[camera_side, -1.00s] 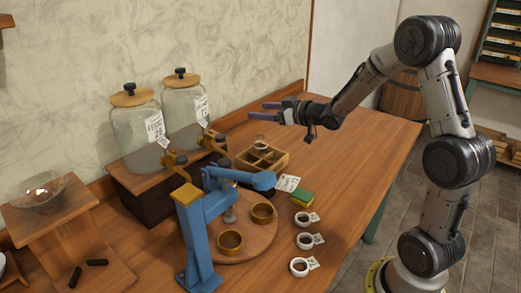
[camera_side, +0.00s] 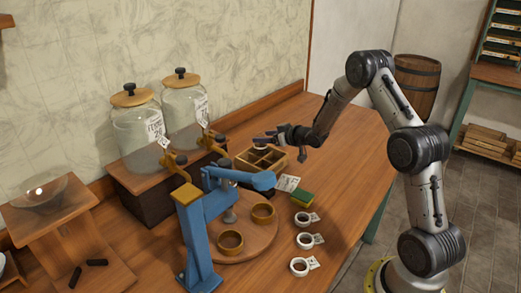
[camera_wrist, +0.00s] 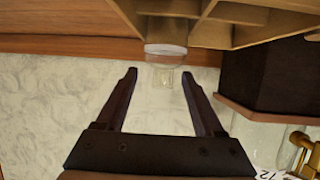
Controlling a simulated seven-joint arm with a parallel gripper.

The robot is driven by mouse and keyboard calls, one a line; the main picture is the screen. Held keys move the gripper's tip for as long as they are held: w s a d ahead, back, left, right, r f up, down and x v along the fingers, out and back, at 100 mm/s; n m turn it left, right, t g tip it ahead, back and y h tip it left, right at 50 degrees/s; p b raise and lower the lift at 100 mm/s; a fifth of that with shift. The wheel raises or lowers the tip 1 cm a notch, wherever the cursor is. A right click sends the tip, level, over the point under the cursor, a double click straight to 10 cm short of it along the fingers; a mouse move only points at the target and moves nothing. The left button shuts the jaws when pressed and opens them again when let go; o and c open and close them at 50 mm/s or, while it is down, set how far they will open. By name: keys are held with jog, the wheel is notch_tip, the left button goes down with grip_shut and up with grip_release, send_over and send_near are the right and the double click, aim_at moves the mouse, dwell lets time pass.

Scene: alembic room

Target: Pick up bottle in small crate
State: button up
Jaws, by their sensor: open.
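The small wooden crate (camera_side: 284,160) stands on the table with several compartments; its divided inside also shows at the top of the wrist view (camera_wrist: 260,22). A small clear glass bottle (camera_wrist: 166,50) is at the crate, in front of my fingers and roughly centred between their tips. My gripper (camera_side: 266,138) is low over the crate, nearly level, fingers toward the wall. It is open and empty in the wrist view (camera_wrist: 159,74). In the side view the fingers largely cover the bottle. I cannot tell whether the fingertips reach beside its neck.
Two large glass jars (camera_side: 137,125) stand on a dark wooden stand left of the crate. A blue hand press (camera_side: 190,225) and a round board with brass rings (camera_side: 230,240) are in front. The table's right part is clear.

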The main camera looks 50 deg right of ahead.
jog(key=shift+a+x, duration=0.2)
jog(key=shift+x, duration=2.4)
jog(key=shift+f, duration=0.1)
grip_shut()
